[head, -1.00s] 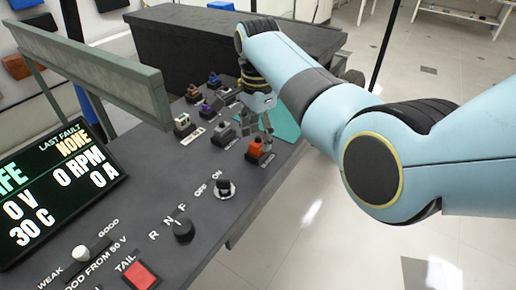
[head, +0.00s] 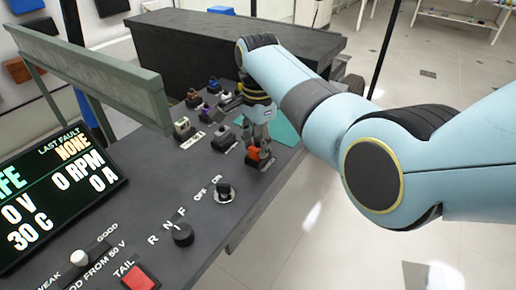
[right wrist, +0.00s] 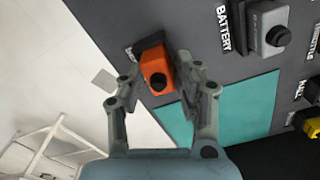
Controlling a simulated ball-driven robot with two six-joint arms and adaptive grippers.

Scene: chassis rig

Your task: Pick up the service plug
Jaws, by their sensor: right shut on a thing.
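The orange service plug (head: 254,153) sits in its dark holder on the grey panel, near the panel's right edge. My right gripper (head: 261,147) reaches down over it from above. In the right wrist view the orange plug (right wrist: 157,66) lies between the two fingers of my right gripper (right wrist: 168,76), which are shut on its sides. The plug's lower part is hidden by the fingers and the holder. My left gripper is not in view.
A grey connector beside the word BATTERY (right wrist: 268,30) stands close by. Several other connectors (head: 222,135) stand on the panel to the left. A teal mat (head: 286,128) lies behind the plug. A rotary switch (head: 224,190) stands nearer, and a display (head: 55,190) is at the left.

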